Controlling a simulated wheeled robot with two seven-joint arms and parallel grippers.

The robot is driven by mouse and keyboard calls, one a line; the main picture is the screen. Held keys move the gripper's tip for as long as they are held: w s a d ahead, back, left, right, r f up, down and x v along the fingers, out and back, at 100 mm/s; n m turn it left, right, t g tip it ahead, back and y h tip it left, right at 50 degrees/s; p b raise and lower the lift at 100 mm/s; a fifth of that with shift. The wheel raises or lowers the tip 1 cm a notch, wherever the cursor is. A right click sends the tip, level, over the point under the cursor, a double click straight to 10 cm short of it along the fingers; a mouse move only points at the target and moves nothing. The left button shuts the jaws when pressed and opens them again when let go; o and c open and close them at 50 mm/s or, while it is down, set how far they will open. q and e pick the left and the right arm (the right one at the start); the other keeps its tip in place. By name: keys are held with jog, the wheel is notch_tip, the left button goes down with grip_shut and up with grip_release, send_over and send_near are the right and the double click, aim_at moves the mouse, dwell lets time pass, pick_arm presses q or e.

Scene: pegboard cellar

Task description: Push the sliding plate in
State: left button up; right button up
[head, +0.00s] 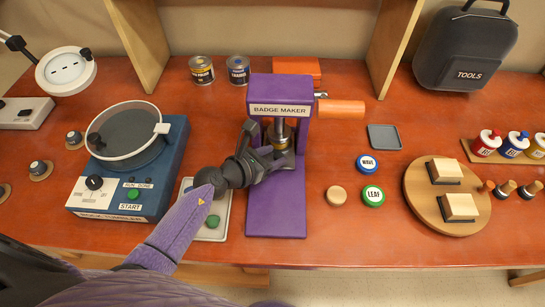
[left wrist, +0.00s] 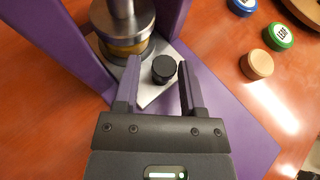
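The purple badge maker (head: 277,205) stands upright in the middle of the table. Its grey metal sliding plate (left wrist: 182,48) sticks out from under the round press head (left wrist: 122,25). A black knob (left wrist: 163,69) stands on the plate. My left gripper (left wrist: 160,75) is at the plate, with one finger on each side of the knob and the fingers apart. Some gap shows beside the knob, and I cannot tell whether a finger touches it. In the head view, my left gripper (head: 277,158) reaches in from the left and hides the knob. My right gripper is not in view.
An orange handle (head: 341,107) sticks out to the right. A wooden disc (head: 337,195) and labelled green (head: 373,195) and blue (head: 367,164) discs lie at the right.

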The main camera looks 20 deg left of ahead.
pick_arm(q)
jog(key=shift+o, duration=0.9)
jog(key=p+v, duration=0.2)
jog(key=v, duration=0.8)
